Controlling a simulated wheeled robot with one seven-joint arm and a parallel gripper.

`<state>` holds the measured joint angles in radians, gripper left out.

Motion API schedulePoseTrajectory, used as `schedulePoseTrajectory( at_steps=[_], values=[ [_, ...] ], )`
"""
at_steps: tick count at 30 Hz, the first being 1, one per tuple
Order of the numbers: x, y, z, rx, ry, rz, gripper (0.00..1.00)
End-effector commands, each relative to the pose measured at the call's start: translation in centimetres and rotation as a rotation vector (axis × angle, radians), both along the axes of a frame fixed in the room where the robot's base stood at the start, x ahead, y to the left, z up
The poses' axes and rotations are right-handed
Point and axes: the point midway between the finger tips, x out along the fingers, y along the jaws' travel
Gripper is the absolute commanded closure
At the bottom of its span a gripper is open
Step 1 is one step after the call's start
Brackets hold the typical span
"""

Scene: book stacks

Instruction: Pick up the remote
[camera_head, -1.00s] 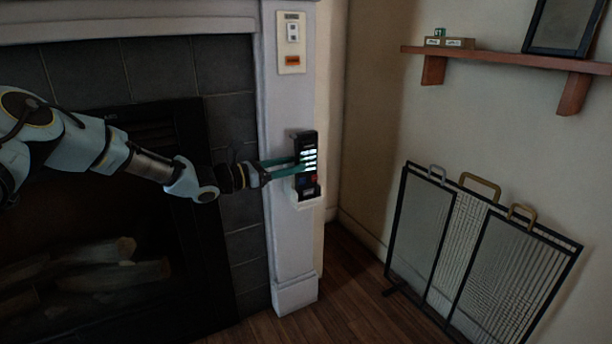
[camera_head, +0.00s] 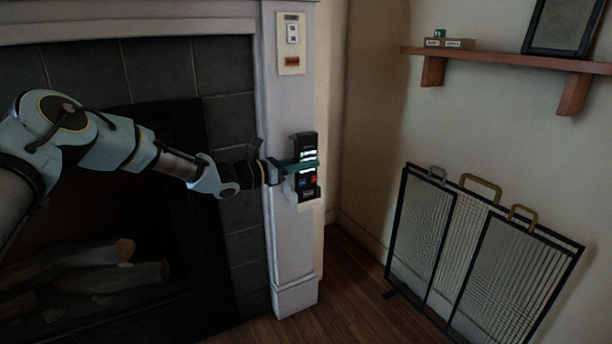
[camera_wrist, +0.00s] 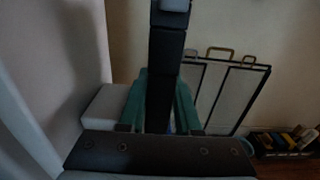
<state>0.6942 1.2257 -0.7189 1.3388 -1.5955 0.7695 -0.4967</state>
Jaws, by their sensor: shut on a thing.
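The remote (camera_head: 307,183) is black with light buttons and a red and a blue one. It stands upright in a white holder (camera_head: 309,201) on the white fireplace pillar. My gripper (camera_head: 303,164) is at the remote from the left, its green fingers around the remote's middle. In the wrist view the remote (camera_wrist: 166,58) is a dark upright bar between the green fingers (camera_wrist: 160,100), shut on it. The remote's lower end is hidden there behind my gripper, and the white holder (camera_wrist: 104,108) shows at the left.
A switch plate (camera_head: 291,42) is on the pillar above the remote. The dark fireplace opening (camera_head: 150,250) with logs is at the left. A fire screen (camera_head: 480,240) leans at the right wall below a wooden shelf (camera_head: 500,58). Open floor lies between pillar and screen.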

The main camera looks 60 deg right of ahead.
Motion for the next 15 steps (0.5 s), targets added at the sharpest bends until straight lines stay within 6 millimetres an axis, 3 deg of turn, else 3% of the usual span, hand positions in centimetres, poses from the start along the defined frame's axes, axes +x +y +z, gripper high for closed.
schedulePoseTrajectory(
  at_steps=[1, 7, 15],
  values=[
    [0.0, 0.01, 0.01, 0.0, 0.0, 0.0, 0.79],
    [0.01, 0.0, 0.0, 0.0, 0.0, 0.0, 1.0],
    [0.02, 0.01, 0.01, 0.0, 0.0, 0.0, 1.0]
  ],
)
